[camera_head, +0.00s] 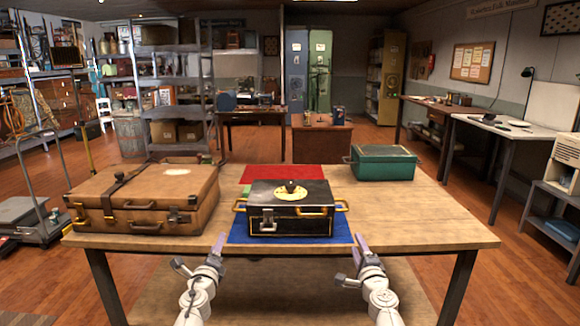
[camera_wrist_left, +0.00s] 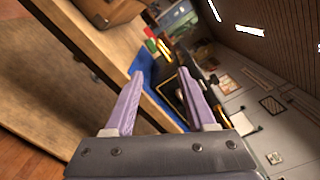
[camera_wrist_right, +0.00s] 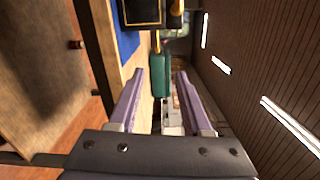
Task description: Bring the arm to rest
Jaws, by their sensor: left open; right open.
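My left gripper (camera_head: 219,244) is in front of the table's near edge, left of the black case. It is open and empty, and its two purple fingers stand apart in the left wrist view (camera_wrist_left: 163,100). My right gripper (camera_head: 362,246) is in front of the near edge, right of the black case. It is open and empty, with its fingers apart in the right wrist view (camera_wrist_right: 160,98). Both arms reach up from the bottom of the head view. Neither gripper touches anything that I can see.
On the wooden table (camera_head: 430,225) are a black case (camera_head: 318,217) with gold handles on a blue mat (camera_head: 240,236), a brown suitcase (camera_head: 190,190), a red mat (camera_head: 282,172) and a green box (camera_head: 384,163). The table's right front is clear.

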